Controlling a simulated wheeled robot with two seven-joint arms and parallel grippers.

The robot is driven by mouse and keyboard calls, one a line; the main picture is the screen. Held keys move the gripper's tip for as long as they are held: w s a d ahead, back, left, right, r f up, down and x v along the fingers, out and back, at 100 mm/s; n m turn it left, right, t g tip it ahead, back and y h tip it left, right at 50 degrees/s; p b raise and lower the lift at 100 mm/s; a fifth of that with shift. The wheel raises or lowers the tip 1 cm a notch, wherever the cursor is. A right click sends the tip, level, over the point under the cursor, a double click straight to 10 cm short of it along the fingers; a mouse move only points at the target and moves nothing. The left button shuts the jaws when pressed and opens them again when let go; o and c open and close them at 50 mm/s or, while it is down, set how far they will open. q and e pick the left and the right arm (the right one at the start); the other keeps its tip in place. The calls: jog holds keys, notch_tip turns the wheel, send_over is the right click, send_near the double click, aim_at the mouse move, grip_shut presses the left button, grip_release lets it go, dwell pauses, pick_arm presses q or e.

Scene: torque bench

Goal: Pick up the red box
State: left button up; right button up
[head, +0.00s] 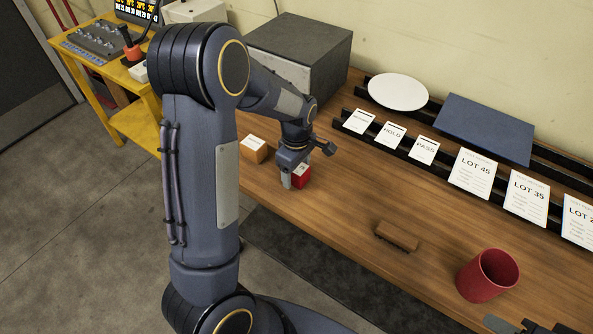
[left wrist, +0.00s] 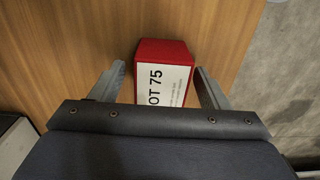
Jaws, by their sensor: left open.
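The red box (head: 302,177) stands on the wooden bench near its front edge. It carries a white label, which reads "OT 75" in the left wrist view (left wrist: 163,52). My left gripper (head: 293,181) is at the box, pointing down. In the left wrist view my left gripper (left wrist: 159,70) is open, with one finger on each side of the box and a gap visible on both sides. Part of the box is hidden by the gripper. My right gripper (head: 522,327) shows only in part at the bottom right edge.
An orange box (head: 254,149) stands just left of the red box. A grey case (head: 300,55) is behind. A brown block (head: 397,237) and a red cup (head: 487,275) are to the right. Label cards and a white disc (head: 398,91) sit on the back rails.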

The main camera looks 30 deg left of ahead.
pick_arm(q)
jog(key=shift+f, duration=0.4)
jog(key=shift+c, duration=0.3)
jog(key=c, duration=1.2)
jog(key=shift+r, duration=0.1)
jog(key=shift+c, duration=0.2)
